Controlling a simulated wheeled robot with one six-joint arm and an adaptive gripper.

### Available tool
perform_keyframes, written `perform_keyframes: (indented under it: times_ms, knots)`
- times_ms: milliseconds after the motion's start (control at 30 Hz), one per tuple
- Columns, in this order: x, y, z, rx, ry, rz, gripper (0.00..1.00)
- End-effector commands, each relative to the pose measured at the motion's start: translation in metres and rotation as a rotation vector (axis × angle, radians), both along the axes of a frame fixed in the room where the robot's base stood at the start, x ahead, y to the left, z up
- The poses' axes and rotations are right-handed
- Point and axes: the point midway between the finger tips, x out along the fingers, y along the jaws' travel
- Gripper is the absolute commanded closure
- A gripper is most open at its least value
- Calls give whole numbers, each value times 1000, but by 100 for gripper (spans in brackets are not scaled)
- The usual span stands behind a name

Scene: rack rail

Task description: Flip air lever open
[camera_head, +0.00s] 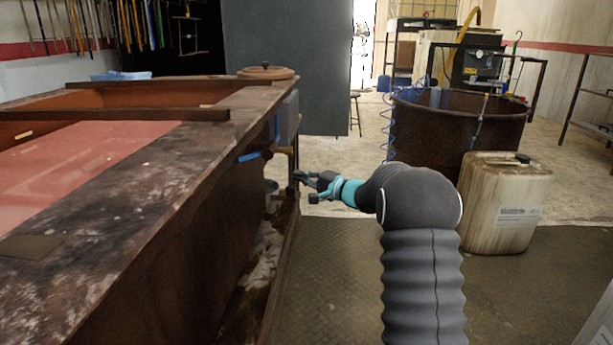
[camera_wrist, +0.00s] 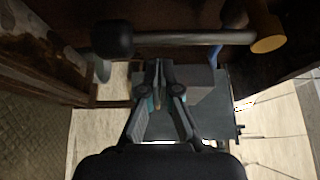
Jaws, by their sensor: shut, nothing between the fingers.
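The air lever looks like a metal rod with a black knob (camera_wrist: 112,38) at its left end in the wrist view. Its other end meets a brass-coloured cylinder (camera_wrist: 266,28) at the right. In the head view a brass fitting (camera_head: 282,150) with a blue part (camera_head: 249,156) sits at the bench's right side, and the thin rod hangs down from it. My gripper (camera_head: 301,177) is beside this rod, at its lower part. In the wrist view the fingers (camera_wrist: 159,80) are together and empty, below the rod in the picture. I cannot tell whether they touch it.
The wooden bench (camera_head: 165,180) fills the left, with a grey box (camera_head: 288,118) on its side. A grey panel (camera_head: 300,65) stands behind. A dirty canister (camera_head: 505,200) and a rusty drum (camera_head: 455,125) stand at the right. The floor (camera_head: 335,255) beside the bench is clear.

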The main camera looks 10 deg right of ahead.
Motion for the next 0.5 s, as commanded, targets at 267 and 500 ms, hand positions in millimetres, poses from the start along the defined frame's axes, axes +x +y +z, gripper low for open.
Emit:
perform_keyframes:
  times_ms: [267,500]
  knots:
    - [-16,9,0,1,-1,1,100]
    - [-17,10,0,0,0,1,100]
